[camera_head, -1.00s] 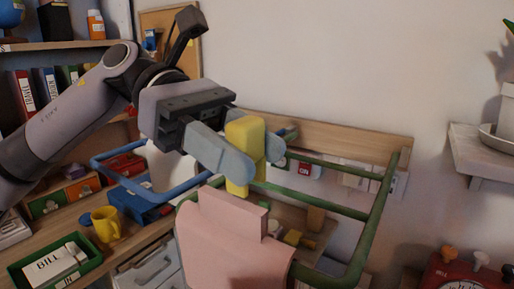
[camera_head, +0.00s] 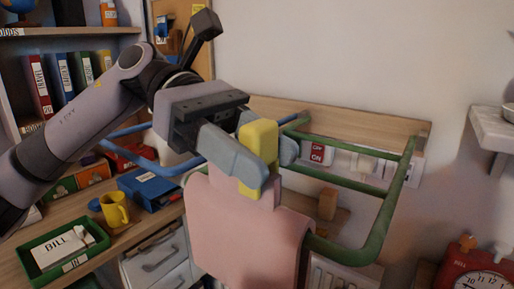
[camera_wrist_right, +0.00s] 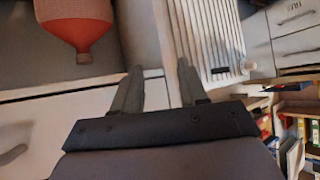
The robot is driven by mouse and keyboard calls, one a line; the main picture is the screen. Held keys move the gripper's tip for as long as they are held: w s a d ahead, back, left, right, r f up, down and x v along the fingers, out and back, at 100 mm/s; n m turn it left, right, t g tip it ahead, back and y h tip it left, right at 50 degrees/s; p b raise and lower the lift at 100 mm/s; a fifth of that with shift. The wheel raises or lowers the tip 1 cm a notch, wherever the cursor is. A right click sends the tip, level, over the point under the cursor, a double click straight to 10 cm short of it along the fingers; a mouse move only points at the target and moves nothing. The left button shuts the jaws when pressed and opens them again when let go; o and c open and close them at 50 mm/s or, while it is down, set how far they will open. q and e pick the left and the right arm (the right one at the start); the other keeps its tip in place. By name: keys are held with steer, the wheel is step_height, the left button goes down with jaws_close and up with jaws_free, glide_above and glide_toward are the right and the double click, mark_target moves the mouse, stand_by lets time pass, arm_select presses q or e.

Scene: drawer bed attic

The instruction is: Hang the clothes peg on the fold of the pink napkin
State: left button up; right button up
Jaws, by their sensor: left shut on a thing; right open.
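The yellow clothes peg (camera_head: 260,140) is upright in my left gripper (camera_head: 266,163), which is shut on it. The pink napkin (camera_head: 245,232) hangs over the green rail frame, with its narrow raised fold (camera_head: 230,186) at the top. The peg's lower end is at the fold in the head view and overlaps it. I cannot tell whether the peg straddles the fold or is in front of it. My right gripper (camera_wrist_right: 158,82) is open and empty in the right wrist view, away from the napkin.
The green rail (camera_head: 384,215) reaches out from a wooden wall board (camera_head: 350,130); a blue rail (camera_head: 150,165) is left of it. A yellow mug (camera_head: 114,208) and green tray (camera_head: 100,240) stand on the desk. The right wrist view shows a red bottle (camera_wrist_right: 78,22) and a white radiator (camera_wrist_right: 208,40).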

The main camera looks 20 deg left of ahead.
arm_select(q)
steer(key=o, duration=1.1)
